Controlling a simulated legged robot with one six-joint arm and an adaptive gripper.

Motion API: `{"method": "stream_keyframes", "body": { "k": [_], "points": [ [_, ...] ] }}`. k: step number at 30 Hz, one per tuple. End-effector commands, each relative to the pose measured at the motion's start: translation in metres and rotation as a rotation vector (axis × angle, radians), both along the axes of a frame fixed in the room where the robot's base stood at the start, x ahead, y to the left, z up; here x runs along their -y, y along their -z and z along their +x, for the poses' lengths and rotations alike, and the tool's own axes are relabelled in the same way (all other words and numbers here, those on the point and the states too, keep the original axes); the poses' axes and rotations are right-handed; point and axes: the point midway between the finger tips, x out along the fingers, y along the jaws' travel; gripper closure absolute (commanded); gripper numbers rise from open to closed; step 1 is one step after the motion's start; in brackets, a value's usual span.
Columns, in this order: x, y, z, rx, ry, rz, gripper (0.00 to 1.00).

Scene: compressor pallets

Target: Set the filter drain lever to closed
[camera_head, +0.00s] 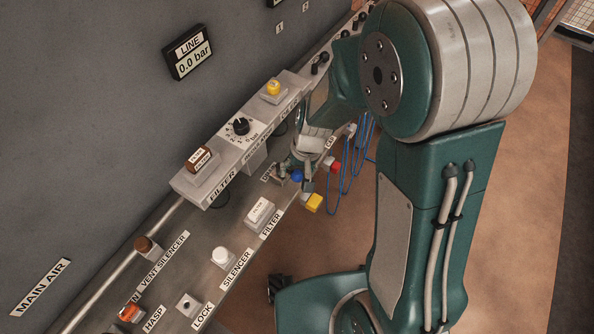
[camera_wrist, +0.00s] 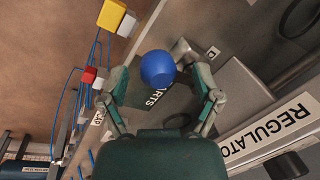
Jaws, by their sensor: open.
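A blue ball knob (camera_wrist: 157,68) sits between the two fingers of my gripper (camera_wrist: 161,80) in the wrist view. The fingers are open, one on each side of the ball, with no clear grip on it. A grey metal piece (camera_wrist: 186,50) shows beside the ball; whether it is the ball's lever arm I cannot tell. In the head view the blue knob (camera_head: 297,176) shows below my gripper (camera_head: 306,172), partly hidden by it. The FILTER unit (camera_head: 203,180) stands on the shelf to the left. The drain lever's position cannot be read.
A yellow block (camera_head: 314,203) and a red block (camera_head: 334,167) hang at the panel edge near blue cords (camera_head: 350,165). The REGULATOR label (camera_wrist: 270,131) is on a grey body close to my gripper. The LINE display (camera_head: 190,53) reads 0.0 bar. Brown floor lies open to the right.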

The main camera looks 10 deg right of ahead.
Motion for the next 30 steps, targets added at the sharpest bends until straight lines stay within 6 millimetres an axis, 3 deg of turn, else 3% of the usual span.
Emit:
{"method": "stream_keyframes", "body": {
  "k": [9, 10, 15, 30],
  "points": [
    [-0.0011, 0.0049, 0.0001, 0.001, 0.0, 0.0, 0.18],
    [-0.0009, 0.0048, 0.0001, 0.001, 0.0, 0.0, 0.23],
    [-0.0009, 0.0047, 0.0002, 0.002, 0.001, 0.0, 0.96],
    [-0.0036, 0.0042, -0.0017, 0.006, 0.095, 0.001, 0.98]
  ]
}}
